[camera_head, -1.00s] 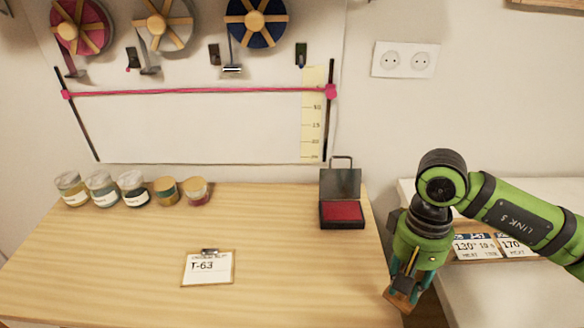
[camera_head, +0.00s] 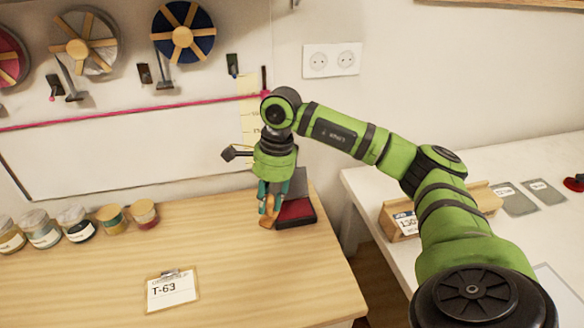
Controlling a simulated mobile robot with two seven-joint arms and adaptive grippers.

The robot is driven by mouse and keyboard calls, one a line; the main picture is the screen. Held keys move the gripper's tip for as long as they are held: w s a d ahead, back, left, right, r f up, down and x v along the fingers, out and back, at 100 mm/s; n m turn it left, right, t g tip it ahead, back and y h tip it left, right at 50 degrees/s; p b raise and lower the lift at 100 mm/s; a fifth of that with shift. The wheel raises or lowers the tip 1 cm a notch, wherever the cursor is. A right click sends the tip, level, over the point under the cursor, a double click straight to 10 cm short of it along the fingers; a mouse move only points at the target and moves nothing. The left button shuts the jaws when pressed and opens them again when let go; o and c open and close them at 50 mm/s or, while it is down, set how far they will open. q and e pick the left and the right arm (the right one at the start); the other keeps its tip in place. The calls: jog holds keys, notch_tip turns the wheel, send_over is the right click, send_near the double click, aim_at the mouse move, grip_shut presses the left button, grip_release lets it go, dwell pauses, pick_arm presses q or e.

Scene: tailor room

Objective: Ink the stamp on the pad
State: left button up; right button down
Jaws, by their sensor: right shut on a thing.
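The ink pad (camera_head: 298,209) is an open black case with a dark red pad, at the right back of the wooden table. My right gripper (camera_head: 268,208) points down just left of the red pad and is shut on a wooden piece, the stamp (camera_head: 268,222). The stamp is small and partly hidden by the fingers. I cannot tell whether it touches the pad or the table. My left gripper is not in view.
A clipboard marked T-63 (camera_head: 172,290) lies on the wooden table (camera_head: 240,270). Several jars (camera_head: 77,224) stand at the back left. A white table (camera_head: 530,160) at right holds a wooden stand (camera_head: 400,221). The wooden table's front middle is clear.

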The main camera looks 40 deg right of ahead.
jog(key=d+r+m+t, duration=0.1)
jog(key=d+r+m, duration=0.1)
jog(key=d+m, duration=0.7)
jog(key=h+b, duration=0.1)
jog(key=b, duration=0.3)
send_over(292, 214)
jog(key=shift+s+d+f, duration=0.1)
jog(key=shift+d+f, duration=0.15)
jog(key=shift+f, duration=1.15)
jog(key=shift+d+f, duration=0.2)
jog(key=shift+f, duration=1.2)
jog(key=shift+f+b, duration=0.45)
jog(key=shift+s+a+f, duration=0.15)
jog(key=shift+s+f, duration=0.1)
jog(key=shift+f, duration=0.35)
jog(key=shift+w+r+p, duration=0.2)
jog(key=shift+r+p, duration=0.55)
jog(key=shift+r, duration=0.35)
notch_tip(292, 214, up, 5)
jog(key=p, duration=0.3)
jog(key=shift+r+p, duration=0.1)
jog(key=shift+p, duration=0.3)
